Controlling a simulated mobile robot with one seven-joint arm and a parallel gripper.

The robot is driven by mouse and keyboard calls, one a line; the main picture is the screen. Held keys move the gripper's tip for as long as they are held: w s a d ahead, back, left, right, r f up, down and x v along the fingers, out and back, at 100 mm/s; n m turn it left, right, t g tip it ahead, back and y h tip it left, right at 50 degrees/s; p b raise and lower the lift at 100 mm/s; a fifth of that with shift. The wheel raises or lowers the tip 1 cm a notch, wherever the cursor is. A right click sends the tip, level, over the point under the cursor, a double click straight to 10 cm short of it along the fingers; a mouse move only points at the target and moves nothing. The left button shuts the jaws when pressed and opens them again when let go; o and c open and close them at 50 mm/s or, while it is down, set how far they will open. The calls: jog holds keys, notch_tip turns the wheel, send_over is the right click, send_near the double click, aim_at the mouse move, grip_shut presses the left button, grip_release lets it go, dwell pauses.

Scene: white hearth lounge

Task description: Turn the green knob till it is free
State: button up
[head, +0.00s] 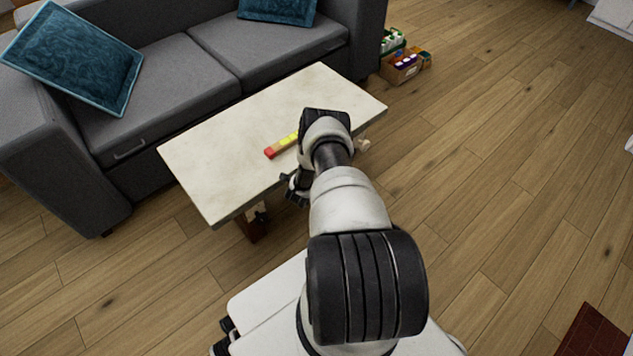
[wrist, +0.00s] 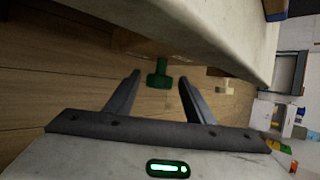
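The green knob (wrist: 159,76) shows in the wrist view as a T-shaped piece with a short stem, beside the pale tabletop's edge (wrist: 215,38). My gripper (wrist: 159,82) is open, with one dark finger on either side of the knob in the picture. Gaps show between the knob and both fingers, and nothing is held. I cannot tell how far the knob lies beyond the fingertips. In the head view my gripper (head: 291,188) is low at the near long edge of the table (head: 225,165). The knob cannot be made out there.
A red and yellow bar (head: 281,146) lies on the tabletop, partly behind my arm. A grey sofa (head: 165,75) with blue cushions stands behind the table. A box of colourful items (head: 403,66) sits on the floor beyond it.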

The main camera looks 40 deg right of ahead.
jog(key=p+v, duration=0.6)
jog(key=v, duration=1.1)
jog(key=shift+a+r, duration=0.15)
